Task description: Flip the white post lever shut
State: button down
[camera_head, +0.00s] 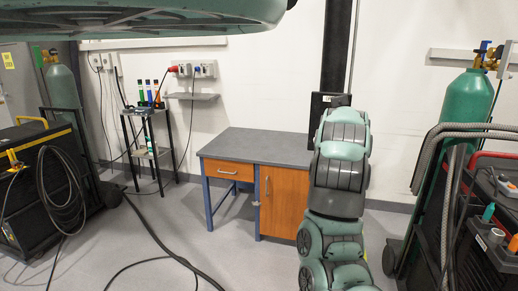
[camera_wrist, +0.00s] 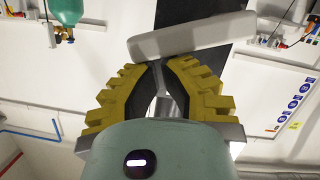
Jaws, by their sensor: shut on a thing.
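In the wrist view, my gripper (camera_wrist: 158,68) has two yellow ribbed fingers that close toward each other at the tips. A pale white-grey bar, which I take for the white post lever (camera_wrist: 195,37), lies across the fingertips, slightly tilted with its right end higher. The gripper is shut on it, though the exact contact is hard to see. A thin grey part shows between the fingers. Behind the bar is a dark post (camera_wrist: 175,12). In the head view, a black post (camera_head: 338,45) rises behind my arm; the lever and my gripper do not show there.
A grey-topped desk (camera_head: 255,148) with orange fronts stands against the wall. A small stand with bottles (camera_head: 150,92) is to its left. Green gas cylinders (camera_head: 467,105) with hoses stand at the right and far left. Cables cross the floor at left.

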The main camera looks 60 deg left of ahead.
jog(key=shift+w+d+f+m+g+y+b, duration=0.2)
jog(key=shift+f+m+b, duration=0.3)
jog(key=shift+b, duration=0.3)
jog(key=shift+w+d+f+m+g+y+b, duration=0.15)
jog(key=shift+f+m+b, duration=0.1)
jog(key=shift+m+b, duration=0.4)
jog(key=shift+w+d+f+m+g+y+b, duration=0.2)
jog(key=shift+f+m+b, duration=0.25)
jog(key=shift+b, duration=0.45)
jog(key=shift+r, duration=0.2)
notch_tip(320, 180, up, 4)
jog(key=shift+f+p, duration=0.2)
jog(key=shift+p, duration=0.1)
jog(key=v, duration=1)
jog(key=shift+s+a+b, duration=0.2)
jog(key=shift+s+b, duration=0.1)
jog(key=shift+b, duration=0.1)
